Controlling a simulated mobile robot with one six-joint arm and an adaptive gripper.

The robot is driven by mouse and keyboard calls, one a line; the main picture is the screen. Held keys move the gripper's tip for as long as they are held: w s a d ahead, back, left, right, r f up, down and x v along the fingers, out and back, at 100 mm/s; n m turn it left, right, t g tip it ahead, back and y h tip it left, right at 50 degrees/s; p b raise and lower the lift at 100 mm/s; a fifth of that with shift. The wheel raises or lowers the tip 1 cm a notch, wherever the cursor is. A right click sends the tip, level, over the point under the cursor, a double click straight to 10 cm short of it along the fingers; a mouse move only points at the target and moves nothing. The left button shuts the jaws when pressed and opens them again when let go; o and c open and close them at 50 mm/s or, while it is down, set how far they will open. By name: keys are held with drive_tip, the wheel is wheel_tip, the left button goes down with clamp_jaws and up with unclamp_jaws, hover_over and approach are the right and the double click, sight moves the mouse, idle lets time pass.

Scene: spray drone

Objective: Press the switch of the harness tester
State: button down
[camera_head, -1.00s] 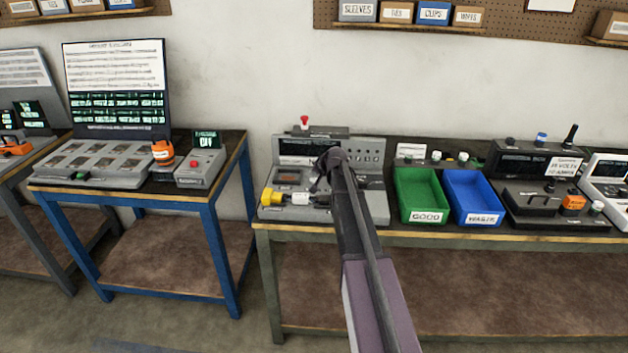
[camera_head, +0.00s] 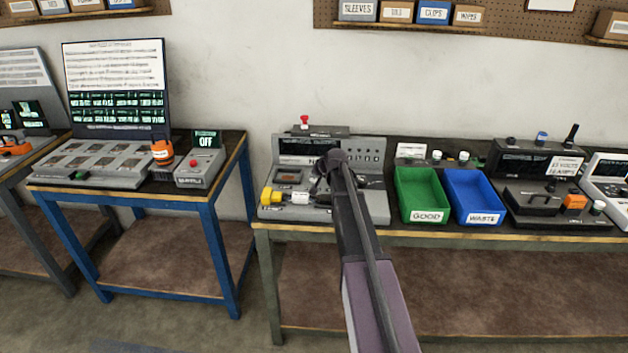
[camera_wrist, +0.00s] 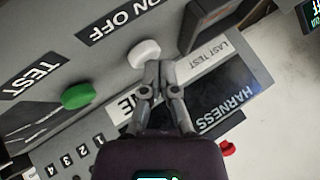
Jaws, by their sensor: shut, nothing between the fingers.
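The harness tester (camera_head: 290,150) is a grey unit with a dark display, standing at the left end of the right bench. In the wrist view its panel (camera_wrist: 60,25) carries an ON OFF label, with a white round switch (camera_wrist: 143,52) below it. A green button (camera_wrist: 77,96) sits by the TEST label. My gripper (camera_wrist: 158,68) is shut and empty, with its fingertips right beside the white switch. I cannot tell whether they touch it. In the head view my arm and wrist hide part of the tester and the fingertips.
A yellow connector (camera_head: 270,196) lies at the tester's front left. A red knob (camera_head: 304,120) stands behind it. A green GOOD bin (camera_head: 421,196) and a blue WASTE bin (camera_head: 474,196) stand to the right. A blue-legged bench (camera_head: 218,240) is at left, with a gap between benches.

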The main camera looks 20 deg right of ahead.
sight(314, 180)
drive_tip(key=shift+f, duration=0.15)
idle(0.4)
drive_tip(key=shift+r+p, duration=0.5)
drive_tip(key=shift+r, duration=0.15)
idle(0.4)
wheel_tip(314, 180, up, 6)
drive_tip(key=p, duration=0.6)
